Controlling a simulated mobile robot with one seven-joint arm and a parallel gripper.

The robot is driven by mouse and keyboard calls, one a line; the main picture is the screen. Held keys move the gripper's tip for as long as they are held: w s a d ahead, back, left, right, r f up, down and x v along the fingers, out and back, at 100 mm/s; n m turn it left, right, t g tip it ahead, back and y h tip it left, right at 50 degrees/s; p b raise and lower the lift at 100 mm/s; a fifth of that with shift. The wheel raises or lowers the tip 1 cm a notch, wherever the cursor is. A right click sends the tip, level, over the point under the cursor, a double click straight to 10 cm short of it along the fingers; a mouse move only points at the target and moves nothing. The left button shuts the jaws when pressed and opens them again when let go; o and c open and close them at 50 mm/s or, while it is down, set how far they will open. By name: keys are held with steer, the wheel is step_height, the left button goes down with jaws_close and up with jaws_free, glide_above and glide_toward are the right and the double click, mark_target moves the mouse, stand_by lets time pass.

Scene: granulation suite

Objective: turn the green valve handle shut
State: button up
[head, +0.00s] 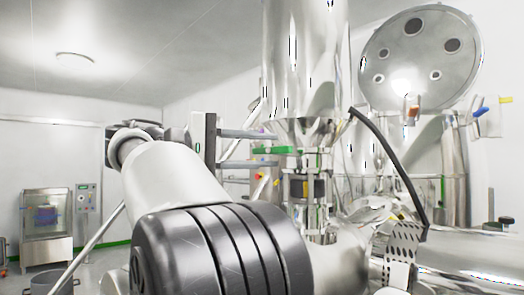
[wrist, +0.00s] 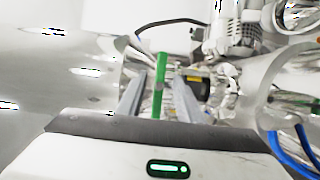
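The green valve handle (head: 280,150) is a flat bar lying roughly level in the head view, below the shiny steel hopper. In the wrist view the handle (wrist: 160,82) stands upright in the picture, between my two fingers. My gripper (head: 272,149) reaches in from the left, one finger above the handle and one below. In the wrist view my gripper (wrist: 162,92) is open, with a visible gap on each side of the bar. Whether the fingertips touch it farther in cannot be told. The valve body is partly hidden by the fingers.
The steel hopper (head: 305,60) rises just above the handle. A black hose (head: 392,165) curves down to the right, near a round steel lid (head: 420,60). In the wrist view, blue tubes (wrist: 300,150) hang at the lower right. Open floor shows at the far left.

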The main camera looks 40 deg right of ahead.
steer(key=v, duration=1.7)
steer(key=shift+a, duration=0.2)
